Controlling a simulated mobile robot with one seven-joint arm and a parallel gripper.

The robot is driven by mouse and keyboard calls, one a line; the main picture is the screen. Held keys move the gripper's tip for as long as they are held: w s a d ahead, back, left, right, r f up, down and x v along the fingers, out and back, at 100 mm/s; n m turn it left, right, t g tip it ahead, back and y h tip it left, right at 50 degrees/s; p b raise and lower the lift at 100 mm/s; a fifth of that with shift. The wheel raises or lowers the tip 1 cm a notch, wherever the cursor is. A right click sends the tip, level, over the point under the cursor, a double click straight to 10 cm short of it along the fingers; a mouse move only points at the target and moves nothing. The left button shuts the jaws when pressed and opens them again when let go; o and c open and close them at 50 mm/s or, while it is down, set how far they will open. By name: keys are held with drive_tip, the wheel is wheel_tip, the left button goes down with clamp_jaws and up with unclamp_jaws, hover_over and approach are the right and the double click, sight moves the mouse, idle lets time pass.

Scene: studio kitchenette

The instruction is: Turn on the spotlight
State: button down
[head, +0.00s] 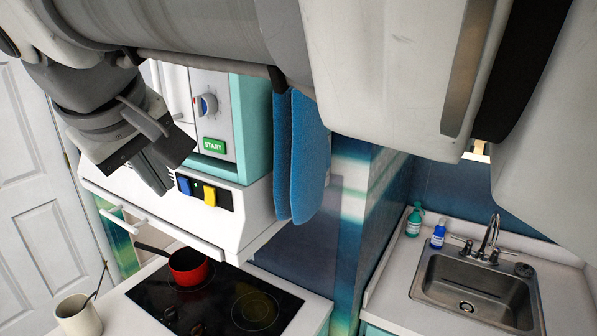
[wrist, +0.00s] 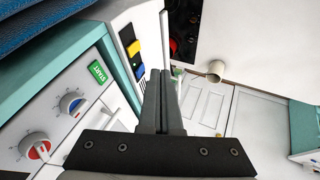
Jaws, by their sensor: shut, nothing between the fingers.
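A black switch panel (head: 222,200) sits on the front of the white hood (head: 250,215) below the microwave. It carries a blue switch (head: 184,186) and a yellow switch (head: 210,196), with a small green part between them. No spotlight or glow from one shows clearly. My gripper (head: 162,188) is shut and empty, just left of the panel in the head view. In the wrist view, my closed fingers (wrist: 161,75) point past the panel (wrist: 129,40), with the yellow switch (wrist: 134,48) close to their left. Contact with a switch cannot be told.
The microwave (head: 250,115) with a green START button (head: 214,145) and knobs is above the hood. Below are a black cooktop (head: 215,305), a red pot (head: 190,268) and a cream mug (head: 78,315). Blue mitts (head: 300,160) hang right. A sink (head: 475,290) is far right.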

sight(209, 196)
drive_tip(key=shift+w+d+f+b, duration=0.2)
drive_tip(key=shift+w+f+b, duration=0.7)
drive_tip(key=shift+w+f, duration=1.3)
drive_tip(key=shift+w+d+f+b, duration=0.2)
drive_tip(key=shift+w+f+b, duration=0.7)
drive_tip(key=shift+w+f, duration=1.2)
drive_tip(key=shift+w+r, duration=0.1)
drive_tip(key=shift+w, duration=0.05)
drive_tip(key=shift+w+f+b, duration=0.1)
drive_tip(key=shift+f+b, duration=0.1)
drive_tip(key=shift+b, duration=0.35)
drive_tip(key=shift+r+t, duration=0.2)
drive_tip(key=shift+t, duration=0.1)
